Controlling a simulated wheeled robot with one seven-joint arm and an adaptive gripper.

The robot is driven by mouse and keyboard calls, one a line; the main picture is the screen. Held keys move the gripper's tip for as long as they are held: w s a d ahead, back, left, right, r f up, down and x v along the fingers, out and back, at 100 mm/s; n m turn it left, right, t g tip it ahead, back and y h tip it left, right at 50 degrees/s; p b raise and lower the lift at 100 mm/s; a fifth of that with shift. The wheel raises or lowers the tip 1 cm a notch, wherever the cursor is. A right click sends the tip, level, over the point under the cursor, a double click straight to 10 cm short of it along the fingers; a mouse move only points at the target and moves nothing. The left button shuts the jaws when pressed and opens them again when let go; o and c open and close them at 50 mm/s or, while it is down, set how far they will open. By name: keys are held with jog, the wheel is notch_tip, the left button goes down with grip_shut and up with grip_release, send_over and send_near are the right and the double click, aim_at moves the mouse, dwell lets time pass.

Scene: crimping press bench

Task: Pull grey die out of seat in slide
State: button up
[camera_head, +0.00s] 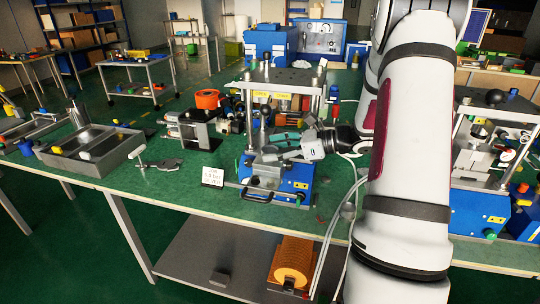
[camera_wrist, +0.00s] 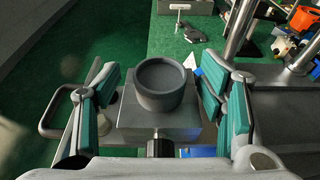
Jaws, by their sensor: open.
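The grey die (camera_wrist: 162,97) is a dark round cup with a hollow top, upright on the grey block of the slide (camera_wrist: 190,127) in the wrist view. My gripper (camera_wrist: 158,72) is open, its teal-padded fingers on the left and right of the die. Gaps show between the pads and the die, so it is not held. In the head view my gripper (camera_head: 272,146) is low at the front of the middle press (camera_head: 285,77), above its blue base (camera_head: 293,184). The die cannot be made out there, and its lower part in the seat is hidden.
A bent handle (camera_wrist: 53,113) is left of the slide. Press columns (camera_wrist: 240,28) stand on the right. On the green bench are a white label card (camera_head: 212,177), a metal tray (camera_head: 112,165) on the left and a second press (camera_head: 485,150) on the right.

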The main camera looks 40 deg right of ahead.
grip_shut()
jog(key=shift+r, duration=0.1)
notch_tip(320, 180, up, 13)
jog(key=p, duration=0.3)
dwell(0.6)
dwell(0.5)
